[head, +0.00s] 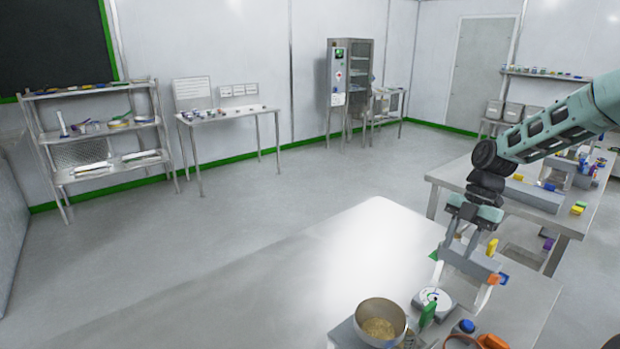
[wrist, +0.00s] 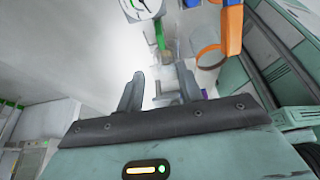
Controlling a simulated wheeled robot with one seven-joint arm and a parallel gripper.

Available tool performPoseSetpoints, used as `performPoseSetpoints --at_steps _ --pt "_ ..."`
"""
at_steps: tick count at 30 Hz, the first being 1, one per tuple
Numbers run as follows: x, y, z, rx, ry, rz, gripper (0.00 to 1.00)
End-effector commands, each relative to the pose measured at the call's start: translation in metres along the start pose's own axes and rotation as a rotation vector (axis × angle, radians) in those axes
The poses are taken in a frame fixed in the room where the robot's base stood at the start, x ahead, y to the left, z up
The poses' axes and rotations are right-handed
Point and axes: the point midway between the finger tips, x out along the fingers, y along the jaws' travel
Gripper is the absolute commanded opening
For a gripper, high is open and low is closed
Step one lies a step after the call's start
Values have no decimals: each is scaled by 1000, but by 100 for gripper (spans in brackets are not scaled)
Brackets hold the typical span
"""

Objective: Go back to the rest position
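My gripper (head: 461,242) hangs at the end of my arm, pointing down above the right part of the near steel table (head: 290,265). Its two fingers also show in the wrist view (wrist: 160,78). They stand apart, with no object clearly held between them. A grey block-like item (head: 470,262) shows just below the fingers in the head view. I cannot tell the exact gap between it and the fingertips.
On the near table are a metal bowl of granules (head: 380,328), a white round dial (head: 432,300), a green item (head: 428,314) and orange items (head: 492,342). A second table (head: 535,195) stands behind my arm. The floor at left (head: 200,230) is clear.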

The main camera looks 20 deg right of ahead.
Motion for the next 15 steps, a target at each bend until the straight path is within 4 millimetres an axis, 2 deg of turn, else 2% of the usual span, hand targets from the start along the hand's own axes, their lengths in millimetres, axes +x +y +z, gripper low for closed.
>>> performPoseSetpoints --at_steps 2,5,8,10,15 --pt "1 3 -5 6 -3 -6 36" --pt "4 14 -28 42 -21 -31 36" --pt "10 30 -72 125 -60 -68 36" --pt "17 39 -111 205 -99 -91 36" --pt "33 43 -202 423 -206 -100 36"
